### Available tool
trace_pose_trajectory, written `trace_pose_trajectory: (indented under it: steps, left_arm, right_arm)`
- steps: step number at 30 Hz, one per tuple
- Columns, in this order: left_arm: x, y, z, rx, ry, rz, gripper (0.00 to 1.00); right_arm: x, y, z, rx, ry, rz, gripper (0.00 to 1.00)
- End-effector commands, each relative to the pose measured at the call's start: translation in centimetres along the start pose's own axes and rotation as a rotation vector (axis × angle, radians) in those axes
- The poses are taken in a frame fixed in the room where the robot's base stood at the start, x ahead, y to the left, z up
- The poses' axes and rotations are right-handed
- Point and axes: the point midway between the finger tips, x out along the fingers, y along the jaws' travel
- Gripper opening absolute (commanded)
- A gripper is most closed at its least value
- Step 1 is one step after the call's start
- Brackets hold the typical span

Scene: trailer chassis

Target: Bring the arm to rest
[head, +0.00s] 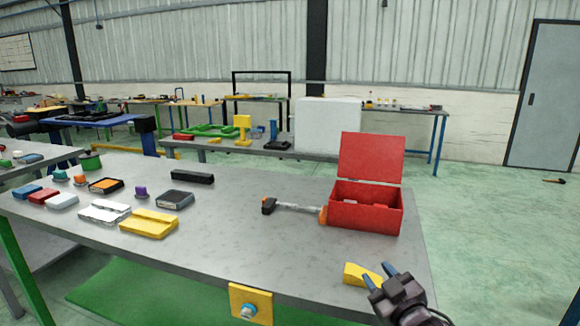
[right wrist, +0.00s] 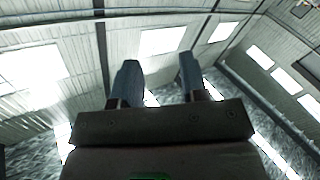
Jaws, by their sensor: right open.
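My right gripper (head: 377,275) is at the lower right of the head view, by the front right corner of the grey table (head: 300,265). Its two blue-grey fingers are apart with nothing between them. In the right wrist view the open fingers (right wrist: 162,82) point toward the roof and wall panels, with no object near them. A yellow block (head: 358,272) lies on the table just behind the fingertips in the head view; I cannot tell whether they touch. My left gripper is not in view.
An open red box (head: 365,212) stands at the table's right, a hammer (head: 295,207) beside it. Several small items, among them a yellow case (head: 149,223), lie on the left half. A yellow plate (head: 251,303) is on the front edge. The front middle of the tabletop is clear.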

Motion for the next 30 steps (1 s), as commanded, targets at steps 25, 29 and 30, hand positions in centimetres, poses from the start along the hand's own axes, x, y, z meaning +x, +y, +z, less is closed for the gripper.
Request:
trace_pose_trajectory:
  steps: [25,29,30]
  left_arm:
    - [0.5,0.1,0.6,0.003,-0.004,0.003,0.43]
    - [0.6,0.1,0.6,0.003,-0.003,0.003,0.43]
    - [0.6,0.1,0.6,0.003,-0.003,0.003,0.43]
  right_arm:
    - [-30.1,-10.5,21.9,0.404,-0.637,0.1,0.4]
    - [-32.1,-11.1,22.6,0.409,-0.675,0.1,0.4]
    - [-32.3,-11.1,22.7,0.41,-0.68,0.1,0.4]
